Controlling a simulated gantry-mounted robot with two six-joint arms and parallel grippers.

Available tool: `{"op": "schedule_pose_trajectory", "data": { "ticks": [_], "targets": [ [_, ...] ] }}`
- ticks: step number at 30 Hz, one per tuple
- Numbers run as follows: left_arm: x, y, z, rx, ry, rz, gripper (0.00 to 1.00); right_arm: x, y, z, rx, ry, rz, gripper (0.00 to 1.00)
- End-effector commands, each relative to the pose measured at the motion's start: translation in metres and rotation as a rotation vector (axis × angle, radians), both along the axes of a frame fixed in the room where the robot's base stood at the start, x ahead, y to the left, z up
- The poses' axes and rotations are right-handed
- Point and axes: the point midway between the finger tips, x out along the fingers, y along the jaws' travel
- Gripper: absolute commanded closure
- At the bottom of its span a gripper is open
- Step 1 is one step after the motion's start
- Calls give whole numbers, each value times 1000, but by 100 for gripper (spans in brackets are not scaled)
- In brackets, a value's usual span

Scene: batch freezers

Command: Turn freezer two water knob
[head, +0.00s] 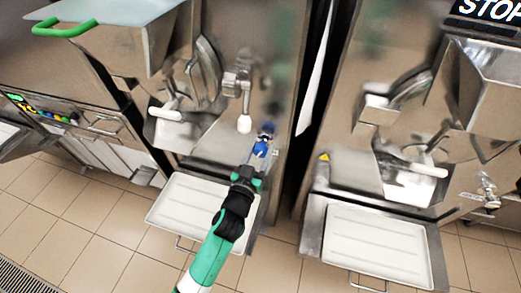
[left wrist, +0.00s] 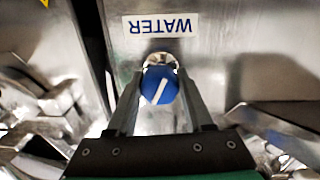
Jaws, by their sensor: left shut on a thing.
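The blue water knob (left wrist: 159,86) with a white pointer line sits in the middle of the left wrist view. It is on a metal panel below a white WATER label (left wrist: 160,25), which reads upside down in that view. My left gripper (left wrist: 157,95) has one finger on each side of the knob and is shut on it. The pointer line is tilted. In the head view my left gripper (head: 265,133) reaches up to the blue knob (head: 267,127) on the front of the left of the two large freezers. My right gripper is not in view.
A white tray (head: 170,203) stands below this freezer, and another tray (head: 380,245) below the freezer on the right. A white-tipped dispensing lever (head: 244,124) hangs just up and left of the knob. A dark gap separates the two freezers.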

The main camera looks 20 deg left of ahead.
Motion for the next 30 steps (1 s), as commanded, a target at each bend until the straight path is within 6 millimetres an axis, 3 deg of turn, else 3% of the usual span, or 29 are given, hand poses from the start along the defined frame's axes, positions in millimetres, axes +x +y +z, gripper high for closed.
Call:
{"op": "schedule_pose_trajectory", "data": {
  "ticks": [11,30],
  "targets": [
    [0,0,1,144,7,-1,100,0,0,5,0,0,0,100],
    [0,0,1,729,36,-1,100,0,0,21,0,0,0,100]
  ]
}}
